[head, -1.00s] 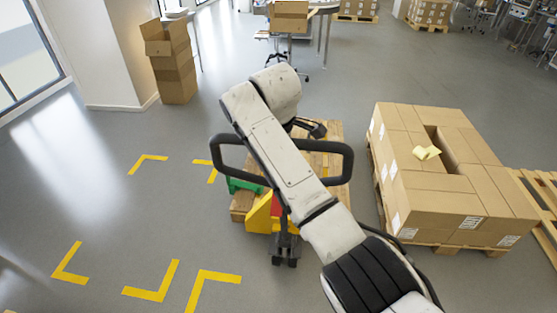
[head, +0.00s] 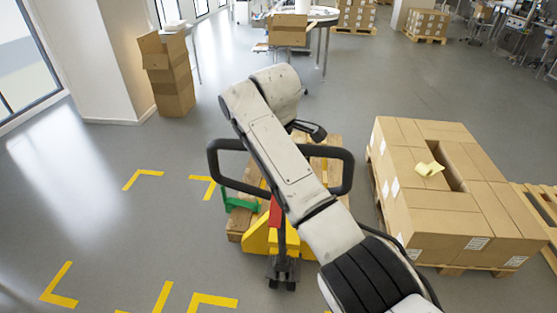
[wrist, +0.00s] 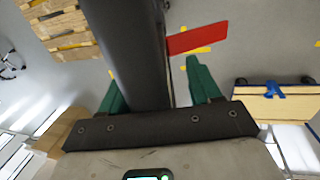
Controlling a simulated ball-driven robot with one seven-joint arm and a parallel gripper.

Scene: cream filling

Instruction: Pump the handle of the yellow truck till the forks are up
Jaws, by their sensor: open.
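The yellow truck (head: 256,240) stands on the floor in the middle of the head view, with a red part (head: 275,213) on its front. Its black loop handle (head: 214,165) shows on both sides of my arm, which hides its middle. In the wrist view a thick black bar (wrist: 130,50), apparently the handle, passes between the green fingers of my gripper (wrist: 156,88). The fingers are apart; I cannot tell whether they touch the bar. A red flat piece (wrist: 197,37) shows beside the bar. The forks are hidden under a wooden pallet (head: 325,183).
A pallet of cardboard boxes (head: 440,210) stands close on the right. A stack of boxes (head: 168,75) stands by a white pillar (head: 105,60) at the back left. Yellow tape corners (head: 60,285) mark clear floor on the left.

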